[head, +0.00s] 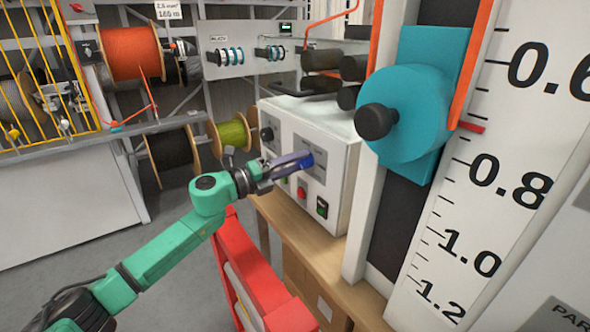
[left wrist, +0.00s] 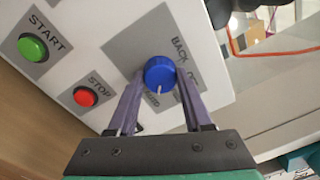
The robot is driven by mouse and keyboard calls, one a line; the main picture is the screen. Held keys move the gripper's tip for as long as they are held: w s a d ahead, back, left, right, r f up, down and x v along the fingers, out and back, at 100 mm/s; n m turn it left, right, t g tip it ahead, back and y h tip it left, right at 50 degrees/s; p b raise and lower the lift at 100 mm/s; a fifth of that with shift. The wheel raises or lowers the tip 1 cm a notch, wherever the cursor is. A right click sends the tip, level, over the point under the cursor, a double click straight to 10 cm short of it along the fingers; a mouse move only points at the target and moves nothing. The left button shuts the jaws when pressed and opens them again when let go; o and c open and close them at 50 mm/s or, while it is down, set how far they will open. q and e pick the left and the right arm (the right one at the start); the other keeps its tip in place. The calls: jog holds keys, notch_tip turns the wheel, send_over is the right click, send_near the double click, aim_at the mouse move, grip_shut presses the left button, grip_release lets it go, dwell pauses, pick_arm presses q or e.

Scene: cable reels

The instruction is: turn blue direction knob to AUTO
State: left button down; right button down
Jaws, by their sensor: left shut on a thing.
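The blue direction knob (left wrist: 160,74) sits on a grey plate on the front of a white control box (head: 340,175). In the left wrist view its white pointer line points down toward my gripper, and the plate lettering around it is partly covered by the fingers. My left gripper (left wrist: 158,88) has a finger on each side of the knob and is shut on it. In the head view the left gripper (head: 303,161) reaches the box from the left, and a little of the blue knob (head: 307,159) shows at its fingertips. My right gripper is not in view.
A green START button (left wrist: 33,47) and red STOP button (left wrist: 86,96) sit beside the knob. A black knob (head: 266,134) is at the box's left. A red frame (head: 262,275) stands below my arm. A teal unit (head: 410,110) and a scale are at right.

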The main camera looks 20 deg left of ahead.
pick_arm(q)
jog(key=shift+m, duration=0.6)
jog(key=shift+b, duration=0.3)
jog(key=shift+c, duration=1.6)
grip_release()
jog(key=b+v, duration=0.6)
jog(key=v, duration=0.8)
jog(key=shift+s+a+b, duration=0.15)
jog(key=shift+a+b, duration=0.05)
jog(key=shift+b, duration=0.1)
